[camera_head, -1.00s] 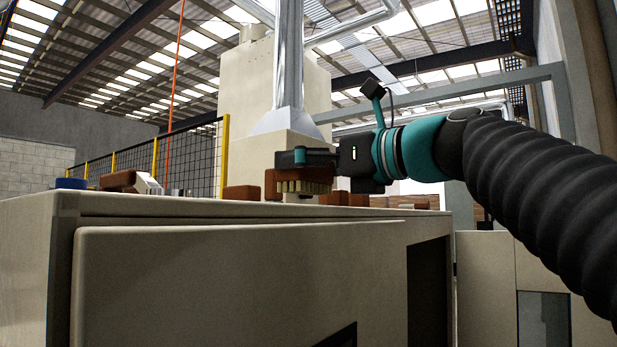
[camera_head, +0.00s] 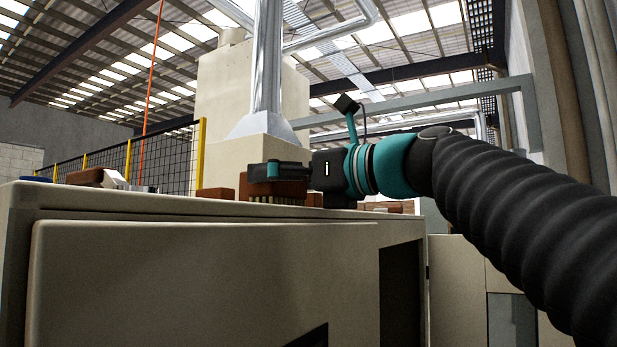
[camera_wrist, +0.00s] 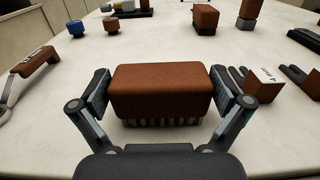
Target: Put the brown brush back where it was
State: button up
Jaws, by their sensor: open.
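The brown brush (camera_wrist: 161,90) has a reddish-brown block body with pale bristles along its lower edge. In the wrist view it sits between the two fingers of my gripper (camera_wrist: 161,88), one at each end. The jaws are open around it. In the head view the brush (camera_head: 287,189) is low at the pale cabinet top (camera_head: 120,198), partly behind my gripper (camera_head: 277,173). Its bristles point down and appear to be at the surface; exact contact is hard to tell.
A brown block (camera_wrist: 205,19) stands behind the brush. A brown block with a white label (camera_wrist: 266,85) is close to the right finger. A brown-handled tool (camera_wrist: 35,60) lies left, a blue cup (camera_wrist: 76,28) behind it. Dark tools (camera_wrist: 304,38) lie far right.

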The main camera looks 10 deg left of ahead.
jog(key=v, duration=1.2)
jog(key=shift+b, duration=0.35)
jog(key=f+n+h, duration=0.1)
jog(key=f, duration=0.4)
jog(key=w+d+f+n+t+h, duration=0.1)
jog(key=f+h, duration=0.1)
jog(key=f, duration=0.3)
jog(key=d+f+n+h, duration=0.1)
jog(key=f+h, duration=0.1)
jog(key=f, duration=0.3)
jog(key=shift+w+d+n, duration=0.2)
jog(key=shift+n, duration=0.1)
jog(key=s+d+f+n+h, duration=0.4)
jog(key=d+f+n, duration=0.1)
jog(key=f, duration=0.8)
jog(key=s+d+f+n+g+h, duration=0.1)
jog(key=s+d+f+n+h, duration=0.2)
jog(key=f+n, duration=0.4)
jog(key=s+d+f+n+g+h, duration=0.1)
jog(key=s+d+f+n+h, duration=0.3)
jog(key=f, duration=1.4)
jog(key=s+d+n, duration=0.1)
jog(key=d+n, duration=0.2)
jog(key=shift+s+f+h, duration=0.25)
jog(key=shift+f+h, duration=0.05)
jog(key=shift+f, duration=0.1)
